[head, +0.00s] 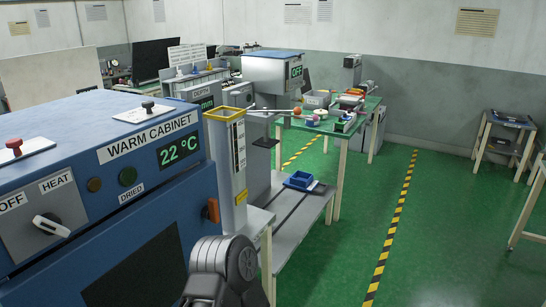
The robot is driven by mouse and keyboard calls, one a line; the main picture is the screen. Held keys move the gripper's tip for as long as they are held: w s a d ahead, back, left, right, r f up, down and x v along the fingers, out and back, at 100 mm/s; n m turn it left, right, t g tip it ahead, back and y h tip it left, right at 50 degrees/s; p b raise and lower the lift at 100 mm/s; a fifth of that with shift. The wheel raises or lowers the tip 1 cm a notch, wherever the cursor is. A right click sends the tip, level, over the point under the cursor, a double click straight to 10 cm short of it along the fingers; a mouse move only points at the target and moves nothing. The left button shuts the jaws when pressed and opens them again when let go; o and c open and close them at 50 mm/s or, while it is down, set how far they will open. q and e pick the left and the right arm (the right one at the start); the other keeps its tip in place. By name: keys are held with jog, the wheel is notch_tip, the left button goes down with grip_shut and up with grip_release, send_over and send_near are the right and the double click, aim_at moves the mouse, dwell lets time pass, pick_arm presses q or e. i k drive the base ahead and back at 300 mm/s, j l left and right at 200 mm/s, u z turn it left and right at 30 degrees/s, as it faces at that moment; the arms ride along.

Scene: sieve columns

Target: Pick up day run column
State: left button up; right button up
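A tall pale upright box (226,170) with a yellow top rim and a dark-marked label strip stands just right of the blue warm cabinet. I cannot read its label, and no thing in view is legibly marked as the day run column. Part of my own dark grey arm shows at the bottom centre, in front of the cabinet and low bench. No gripper fingers show in the head view, so neither gripper can be seen.
The blue warm cabinet (130,190), reading 22 °C, fills the left. A low grey bench (292,226) holds a blue tray (300,180). Behind it stands a green-topped table (335,128) with small coloured items. A small side table (508,122) is far right. The green floor right of centre is clear.

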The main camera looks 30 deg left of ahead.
aim_at(226, 124)
jog(key=i+u, duration=0.25)
jog(key=i, duration=0.2)
jog(key=i+l+u, duration=0.1)
jog(key=i+u, duration=0.2)
jog(key=i, duration=0.15)
jog(key=i+l+u, duration=0.25)
jog(key=i, duration=0.2)
jog(key=i+l+u, duration=0.3)
jog(key=i+j, duration=0.1)
